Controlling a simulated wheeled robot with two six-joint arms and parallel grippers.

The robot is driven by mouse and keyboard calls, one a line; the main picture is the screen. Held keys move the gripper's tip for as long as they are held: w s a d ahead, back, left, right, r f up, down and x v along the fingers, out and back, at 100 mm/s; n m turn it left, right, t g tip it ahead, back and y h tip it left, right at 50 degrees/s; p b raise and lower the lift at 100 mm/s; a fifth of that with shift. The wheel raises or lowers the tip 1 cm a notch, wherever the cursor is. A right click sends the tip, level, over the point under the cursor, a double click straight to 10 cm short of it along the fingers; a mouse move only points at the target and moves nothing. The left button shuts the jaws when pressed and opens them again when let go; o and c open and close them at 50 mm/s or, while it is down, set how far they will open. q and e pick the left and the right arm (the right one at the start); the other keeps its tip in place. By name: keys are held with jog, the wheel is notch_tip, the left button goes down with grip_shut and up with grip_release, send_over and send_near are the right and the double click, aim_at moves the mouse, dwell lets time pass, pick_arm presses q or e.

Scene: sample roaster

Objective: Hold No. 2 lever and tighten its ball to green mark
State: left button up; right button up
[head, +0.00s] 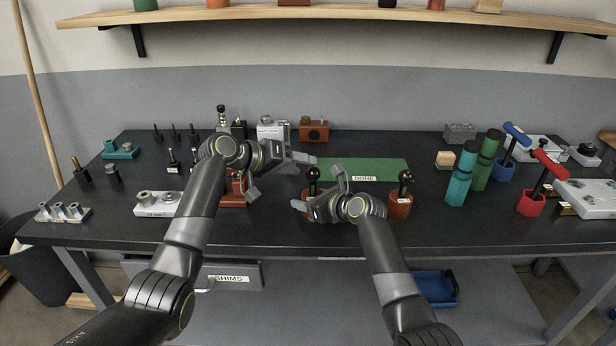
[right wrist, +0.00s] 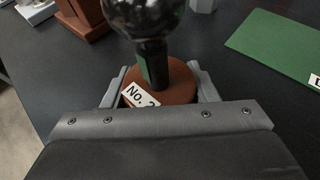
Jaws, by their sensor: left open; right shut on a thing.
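The No. 2 lever has a round brown base (right wrist: 172,82) with a "No. 2" label, a dark stem and a glossy black ball (right wrist: 148,18) on top. A green mark (right wrist: 147,68) shows on the stem below the ball. The ball (head: 312,173) also shows in the head view. My right gripper (head: 316,190) is shut on the base, one finger on each side in the right wrist view. My left gripper (head: 281,175) is open and empty, to the left of the ball and apart from it. The gap between ball and mark is hard to judge.
A second ball-topped lever on a brown base (head: 400,207) stands to the right. A green "DONE" mat (head: 385,168) lies behind. A brown stand (head: 235,200) is partly hidden by my left arm. Teal and green cylinders (head: 461,178) stand further right. The front middle of the table is clear.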

aim_at(307, 176)
pick_arm(q)
jog(key=s+a+f+m+t+h, duration=0.2)
jog(key=s+a+m+t, duration=0.4)
jog(key=s+m, duration=0.35)
jog(key=x, duration=1.2)
jog(key=shift+w+f, duration=0.1)
jog(key=shift+f, duration=0.15)
jog(key=shift+a, duration=0.1)
jog(key=c, duration=1)
jog(key=shift+o, duration=0.2)
jog(key=shift+m+g+h, duration=0.35)
jog(key=shift+g+h, duration=0.05)
jog(key=shift+w+a+f+m+g+h, duration=0.15)
jog(key=shift+m+g+h, duration=0.65)
jog(key=shift+m+g, duration=0.65)
jog(key=shift+w+r+m+g+h, duration=0.15)
jog(key=shift+m+g+h, duration=0.75)
jog(key=shift+g, duration=1.05)
jog(key=shift+f+m+g, duration=0.1)
jog(key=shift+m+g, duration=0.25)
jog(key=shift+g, duration=0.05)
